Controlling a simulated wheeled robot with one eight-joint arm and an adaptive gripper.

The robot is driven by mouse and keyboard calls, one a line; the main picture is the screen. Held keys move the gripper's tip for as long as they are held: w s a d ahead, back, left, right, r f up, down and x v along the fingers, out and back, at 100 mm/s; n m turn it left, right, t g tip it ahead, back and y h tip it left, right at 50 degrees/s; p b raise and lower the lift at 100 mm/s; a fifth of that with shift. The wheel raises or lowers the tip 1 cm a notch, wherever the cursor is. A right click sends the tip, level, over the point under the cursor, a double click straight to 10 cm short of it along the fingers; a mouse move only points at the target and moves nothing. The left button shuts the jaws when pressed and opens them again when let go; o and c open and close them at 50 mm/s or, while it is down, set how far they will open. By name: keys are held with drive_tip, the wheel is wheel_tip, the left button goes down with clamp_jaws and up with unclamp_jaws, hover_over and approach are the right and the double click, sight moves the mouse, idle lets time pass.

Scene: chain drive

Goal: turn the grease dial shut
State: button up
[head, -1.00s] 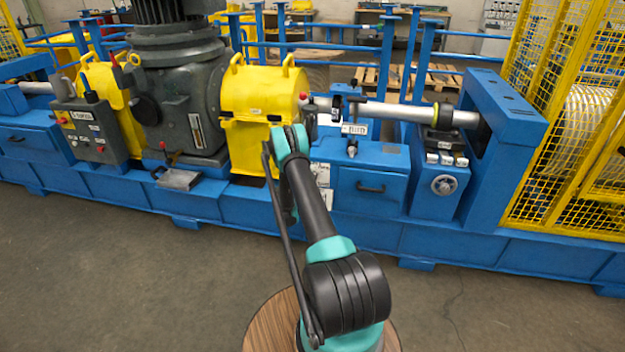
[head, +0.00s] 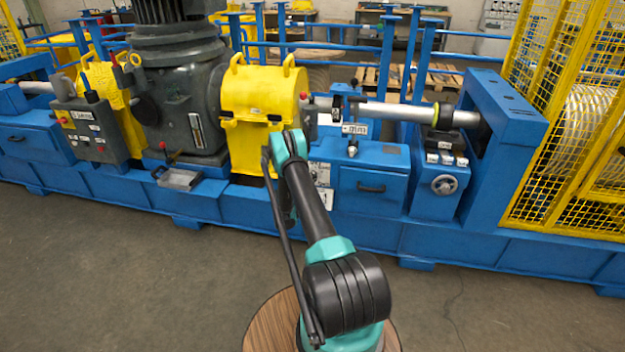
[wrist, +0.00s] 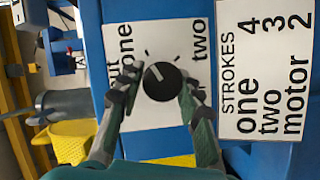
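The grease dial (wrist: 163,86) is a round black knob with a white pointer line, on a white plate (wrist: 150,143) in the wrist view. The pointer slants up and left, roughly towards the word "one". The word "two" is at the upper right. A word ending in "ut" is at the left, partly hidden by a finger. My gripper (wrist: 160,76) is open, with one finger on each side of the knob and a small gap showing on both sides. In the head view my arm hides the dial and the gripper.
A white STROKES card (wrist: 265,70) lists "one 4, two 3, motor 2" beside the dial plate. A yellow housing (head: 262,95) and a grey motor (head: 180,100) stand left of my arm. A blue drawer box (head: 370,190) is to the right. The floor in front is clear.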

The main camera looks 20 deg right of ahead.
drive_tip(key=o, duration=0.3)
drive_tip(key=shift+o, duration=0.2)
